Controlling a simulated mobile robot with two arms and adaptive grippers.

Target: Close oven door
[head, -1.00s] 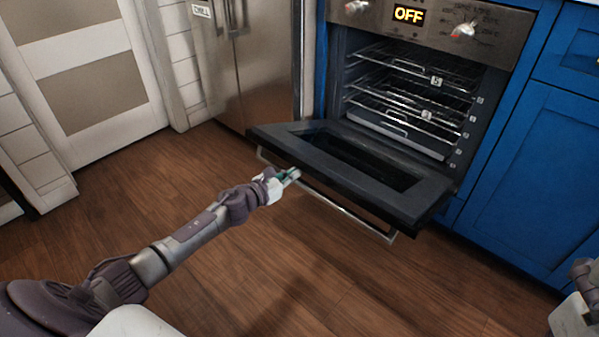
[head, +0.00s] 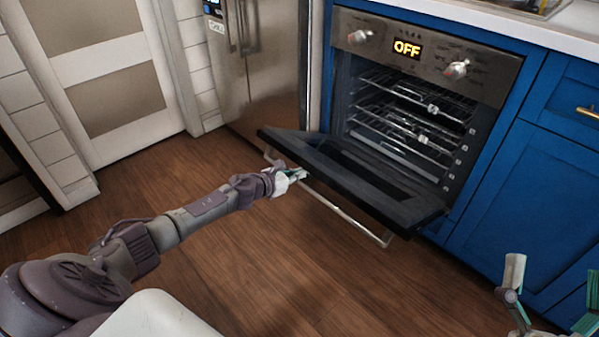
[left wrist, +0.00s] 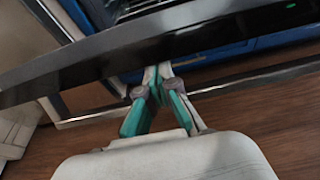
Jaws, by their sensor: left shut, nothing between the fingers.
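The oven door (head: 350,185) is part open, sloping up and outward from its bottom hinge. It also shows in the left wrist view (left wrist: 220,38) as a dark slab across the top. Its handle (head: 345,217) is a long metal bar along the outer edge. My left gripper (head: 301,174) is shut and empty, at the door's outer edge near the left end of the handle. In the left wrist view its fingertips (left wrist: 158,72) meet the door's lower edge; exact contact is unclear. My right gripper (head: 553,287) is open and empty at the lower right, away from the door.
The oven cavity (head: 405,125) holds wire racks. Blue cabinets (head: 540,190) stand right of the oven under a pale counter (head: 570,25). A steel fridge (head: 265,75) stands to the left. The wooden floor (head: 240,270) before the oven is clear.

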